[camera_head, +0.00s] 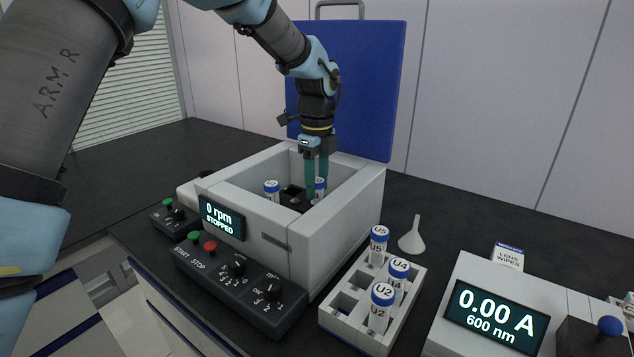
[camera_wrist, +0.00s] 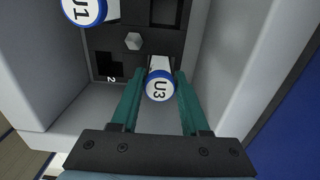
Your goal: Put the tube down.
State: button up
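The tube U3 (camera_wrist: 160,86), with a blue-rimmed white cap, is between the two teal fingers of my gripper (camera_wrist: 161,92). The fingers appear to close on it from both sides. It also shows in the head view (camera_head: 320,186), where my gripper (camera_head: 317,186) reaches down into the open centrifuge (camera_head: 345,197). The tube stands at the black rotor (camera_head: 293,198); its lower end is hidden, so I cannot tell how deep it sits. Tube U1 (camera_wrist: 83,8) stands in another rotor place and shows in the head view (camera_head: 272,188). The slot marked 2 (camera_wrist: 107,64) is empty.
The centrifuge's blue lid (camera_head: 350,85) stands open behind. Its display (camera_head: 221,217) reads 0 rpm, stopped. A white rack (camera_head: 345,318) holds tubes U5 (camera_head: 379,243), U4 (camera_head: 398,277) and U2 (camera_head: 380,305).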

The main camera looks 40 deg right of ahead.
jog(key=o, duration=0.4)
jog(key=shift+c, duration=0.2)
notch_tip(320, 180, up, 12)
jog(key=b, duration=0.1)
jog(key=shift+r+b, duration=0.15)
jog(key=shift+b, duration=0.25)
